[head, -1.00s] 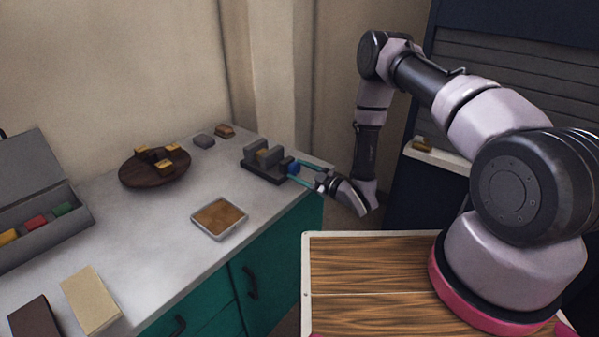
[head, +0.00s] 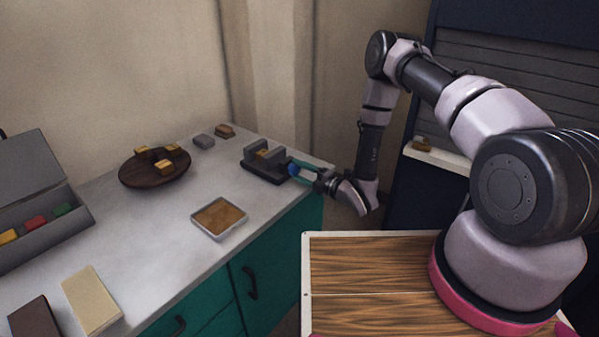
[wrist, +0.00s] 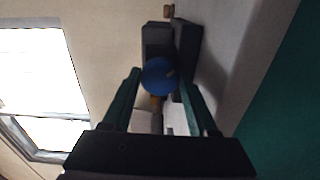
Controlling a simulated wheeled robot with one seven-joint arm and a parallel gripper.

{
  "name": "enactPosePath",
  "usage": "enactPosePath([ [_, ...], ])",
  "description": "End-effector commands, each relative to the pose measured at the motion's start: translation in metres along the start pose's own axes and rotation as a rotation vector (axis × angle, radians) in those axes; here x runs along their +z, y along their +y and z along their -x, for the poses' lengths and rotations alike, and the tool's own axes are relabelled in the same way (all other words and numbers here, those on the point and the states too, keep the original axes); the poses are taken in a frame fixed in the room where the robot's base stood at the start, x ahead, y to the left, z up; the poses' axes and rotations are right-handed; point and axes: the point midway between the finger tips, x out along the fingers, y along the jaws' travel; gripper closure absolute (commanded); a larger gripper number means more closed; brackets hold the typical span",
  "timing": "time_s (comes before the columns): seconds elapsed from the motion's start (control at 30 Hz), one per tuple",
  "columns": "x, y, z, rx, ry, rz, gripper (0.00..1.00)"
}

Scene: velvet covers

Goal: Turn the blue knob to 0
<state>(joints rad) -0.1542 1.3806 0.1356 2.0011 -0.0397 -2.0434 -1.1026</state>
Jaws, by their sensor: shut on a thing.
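The blue knob (head: 294,169) is on the right end of a dark grey vise-like device (head: 262,174) at the far right corner of the counter. In the wrist view the knob (wrist: 158,76) is a round blue disc with a small pale mark at its right side. My gripper (head: 302,172) reaches in from the right, level, with its two teal fingers shut on the knob. In the wrist view the fingers (wrist: 160,90) lie on either side of it. No numbers can be read on the knob or device, and part of the device is hidden behind the knob.
A round brown board (head: 155,183) holds several small yellow and dark blocks. A shallow tray (head: 219,235) has a brown inside. An open grey box (head: 75,237) with colored blocks is at left. Two small blocks lie behind the device.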

Motion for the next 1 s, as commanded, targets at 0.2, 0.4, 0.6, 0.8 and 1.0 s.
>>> enactPosePath([
  [0.2, 0.0006, -0.0015, 0.0015, -0.005, -0.002, 0.182, 0.96],
  [0.4, 0.0007, -0.0015, 0.0015, -0.006, -0.002, 0.309, 0.96],
  [0.6, 0.001, -0.0015, 0.0017, -0.006, -0.003, 0.389, 0.96],
  [0.8, 0.0012, -0.0014, 0.0018, -0.006, -0.002, 0.424, 0.96],
  [1.0, 0.0013, -0.0014, 0.0019, -0.006, -0.002, 0.43, 0.96],
])
